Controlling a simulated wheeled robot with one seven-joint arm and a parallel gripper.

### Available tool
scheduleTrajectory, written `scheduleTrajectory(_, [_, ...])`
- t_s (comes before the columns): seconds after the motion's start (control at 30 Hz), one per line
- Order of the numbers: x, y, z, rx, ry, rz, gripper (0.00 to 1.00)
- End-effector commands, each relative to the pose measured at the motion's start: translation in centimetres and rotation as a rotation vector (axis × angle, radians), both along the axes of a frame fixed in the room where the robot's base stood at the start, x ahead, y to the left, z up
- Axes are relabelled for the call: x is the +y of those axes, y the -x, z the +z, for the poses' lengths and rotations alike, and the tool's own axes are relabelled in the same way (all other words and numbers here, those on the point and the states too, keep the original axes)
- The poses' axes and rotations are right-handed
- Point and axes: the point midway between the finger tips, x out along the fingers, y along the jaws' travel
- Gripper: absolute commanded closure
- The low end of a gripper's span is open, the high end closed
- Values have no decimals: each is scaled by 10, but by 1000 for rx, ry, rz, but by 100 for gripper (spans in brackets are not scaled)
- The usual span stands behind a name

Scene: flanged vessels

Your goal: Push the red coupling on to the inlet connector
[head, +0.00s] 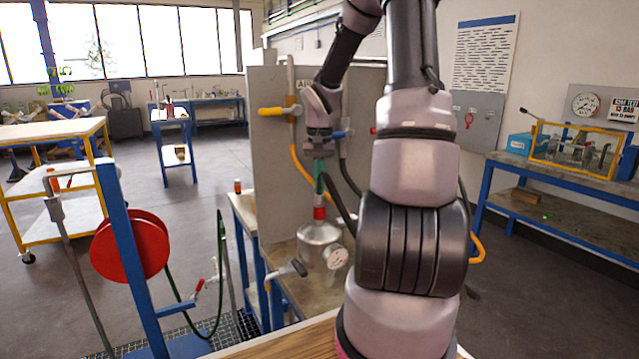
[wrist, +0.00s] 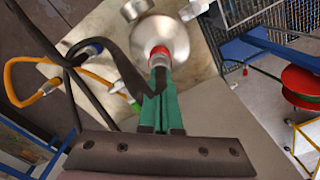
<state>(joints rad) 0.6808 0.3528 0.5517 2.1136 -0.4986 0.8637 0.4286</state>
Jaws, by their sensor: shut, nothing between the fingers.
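The red coupling (head: 319,213) sits upright at the top of the metal vessel (head: 318,240), on its neck. In the wrist view the red coupling (wrist: 159,52) shows just beyond the fingertips, over the vessel's shiny dome (wrist: 168,32). My gripper (head: 319,186) points down above the coupling with its green fingers together and nothing between them. In the wrist view the tips of my gripper (wrist: 160,72) are at or very near the coupling; I cannot tell whether they touch. The inlet connector is hidden under the coupling, so its seating cannot be seen.
A black hose (head: 340,208) runs close beside the fingers. A gauge (head: 337,257) and a grey-handled valve (head: 292,268) sit on the vessel's sides. An upright panel (head: 270,155) with an orange hose (head: 302,172) stands behind. A red hose reel (head: 130,245) stands at left.

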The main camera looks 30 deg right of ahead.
Motion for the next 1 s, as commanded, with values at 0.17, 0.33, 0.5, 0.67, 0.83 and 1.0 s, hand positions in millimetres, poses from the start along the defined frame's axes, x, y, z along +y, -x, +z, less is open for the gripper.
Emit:
scheduleTrajectory(0.17, [0, 0, 0, 0, 0, -1, 100])
scheduleTrajectory(0.33, [0, 0, 15, -2, 2, -1, 100])
scheduleTrajectory(0.5, [0, -1, 31, -2, 2, -2, 100])
scheduleTrajectory(0.67, [0, 0, 38, -1, 1, -1, 100])
scheduleTrajectory(0.83, [0, 0, 47, -1, 2, -1, 100])
scheduleTrajectory(1.0, [0, -1, 77, -5, 3, -1, 100])
